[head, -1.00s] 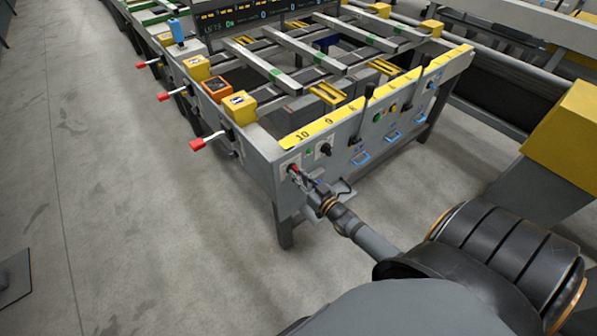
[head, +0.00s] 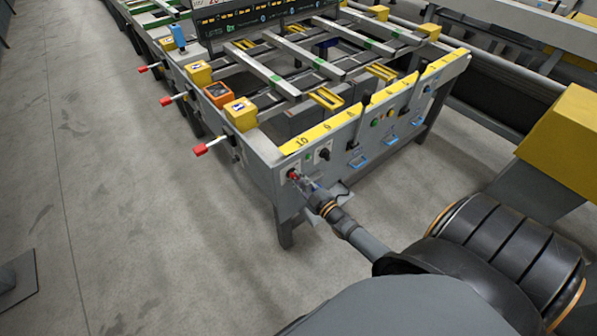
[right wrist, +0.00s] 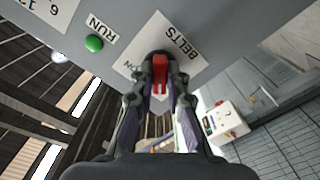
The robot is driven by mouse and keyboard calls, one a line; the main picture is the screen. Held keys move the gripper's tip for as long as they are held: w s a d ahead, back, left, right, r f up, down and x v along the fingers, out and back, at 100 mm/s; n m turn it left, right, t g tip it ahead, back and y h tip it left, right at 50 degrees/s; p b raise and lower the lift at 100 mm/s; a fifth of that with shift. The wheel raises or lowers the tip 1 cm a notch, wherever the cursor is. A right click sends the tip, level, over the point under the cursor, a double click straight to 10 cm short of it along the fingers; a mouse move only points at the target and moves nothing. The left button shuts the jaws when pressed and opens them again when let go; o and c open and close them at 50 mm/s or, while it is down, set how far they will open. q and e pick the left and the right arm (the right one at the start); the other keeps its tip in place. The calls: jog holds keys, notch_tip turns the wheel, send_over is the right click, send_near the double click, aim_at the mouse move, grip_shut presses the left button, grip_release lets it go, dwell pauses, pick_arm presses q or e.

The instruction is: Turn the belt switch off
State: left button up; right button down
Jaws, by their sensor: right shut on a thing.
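The belt switch (right wrist: 160,72) is a red knob on a white plate lettered BELTS (right wrist: 180,42) in the right wrist view. In the head view the switch (head: 292,174) is a small red spot at the near left corner of the table's front panel. My right gripper (right wrist: 160,82) is at the panel with its two fingers on either side of the red knob, shut on it. It also shows in the head view (head: 301,181). The fingers cover parts of the plate's lettering. My left gripper is not in view.
A green button (right wrist: 94,43) labelled RUN sits beside the plate. The runout table (head: 262,152) has a black knob (head: 324,154) and upright levers on its front. Red-handled levers (head: 200,149) stick out on its left side.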

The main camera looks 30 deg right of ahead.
jog(key=shift+n, duration=0.4)
jog(key=c, duration=1.3)
grip_release()
jog(key=shift+c, duration=0.2)
jog(key=s, duration=1.2)
jog(key=shift+d, duration=0.45)
